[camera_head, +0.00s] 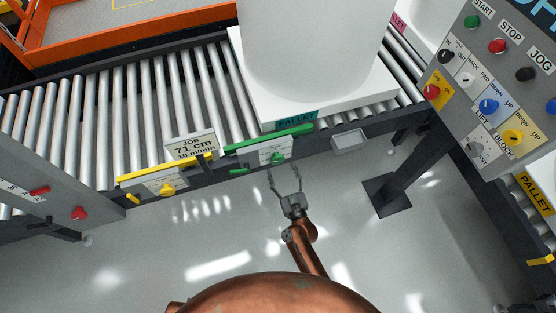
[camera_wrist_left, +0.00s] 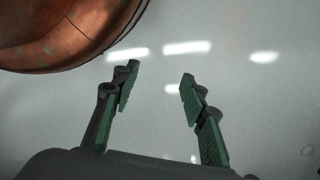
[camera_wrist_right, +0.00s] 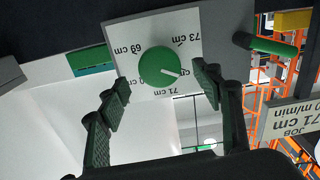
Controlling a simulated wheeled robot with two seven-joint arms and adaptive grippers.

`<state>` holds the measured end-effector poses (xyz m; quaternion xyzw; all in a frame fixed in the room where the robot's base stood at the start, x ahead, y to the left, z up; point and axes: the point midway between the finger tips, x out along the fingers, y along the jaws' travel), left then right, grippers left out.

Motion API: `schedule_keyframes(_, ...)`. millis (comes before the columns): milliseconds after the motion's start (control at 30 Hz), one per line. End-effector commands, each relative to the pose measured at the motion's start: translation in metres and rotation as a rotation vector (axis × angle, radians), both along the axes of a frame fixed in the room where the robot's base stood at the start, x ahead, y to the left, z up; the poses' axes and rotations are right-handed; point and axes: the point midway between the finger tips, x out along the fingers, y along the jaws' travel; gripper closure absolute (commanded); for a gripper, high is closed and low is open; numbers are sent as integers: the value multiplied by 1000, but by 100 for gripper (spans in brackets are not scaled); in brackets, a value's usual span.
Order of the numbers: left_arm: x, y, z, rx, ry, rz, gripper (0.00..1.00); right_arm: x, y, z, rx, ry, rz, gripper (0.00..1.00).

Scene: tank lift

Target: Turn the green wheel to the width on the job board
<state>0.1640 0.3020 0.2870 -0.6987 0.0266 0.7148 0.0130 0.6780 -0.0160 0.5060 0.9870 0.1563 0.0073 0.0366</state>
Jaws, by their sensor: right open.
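The green wheel (camera_head: 277,159) is on a white dial plate on the conveyor's front side. In the right wrist view the wheel (camera_wrist_right: 160,67) shows a white pointer mark toward the right and slightly down, near a partly covered label. Labels 69, 71 and 73 cm are readable around it. The job board (camera_head: 193,146) reads 71 cm, 10 m/min; it also shows in the right wrist view (camera_wrist_right: 294,121). My right gripper (camera_head: 284,172) is open and empty, its fingertips just short of the wheel, one toward each side. My left gripper (camera_wrist_left: 158,80) is open and empty above the floor.
A yellow wheel (camera_head: 167,190) sits on its own panel to the left. A green handle (camera_wrist_right: 272,45) sticks out beside the dial plate. A white tank (camera_head: 310,40) stands on a pallet on the rollers. A control panel (camera_head: 495,80) with several buttons is at right.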

Motion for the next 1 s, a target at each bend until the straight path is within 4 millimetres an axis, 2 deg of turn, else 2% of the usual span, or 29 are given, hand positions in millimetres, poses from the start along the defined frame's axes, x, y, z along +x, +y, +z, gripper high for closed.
schedule_keyframes(100, 4, -4, 15, -6, 1, 0, 60, 18, 6, -3, 2, 1, -1, 40)
schedule_keyframes(300, 9, -8, 38, -12, 0, 1, 60, 38, 12, -3, 1, 2, -1, 40)
schedule_keyframes(467, 10, -9, 47, -14, 1, 1, 60, 44, 14, -3, -1, 3, 0, 40)
schedule_keyframes(733, 10, -10, 49, -15, 1, 1, 60, 45, 14, -2, -1, 3, 0, 40)
schedule_keyframes(1000, 10, -9, 48, -15, 1, 2, 60, 45, 14, -2, 0, 3, 0, 58)
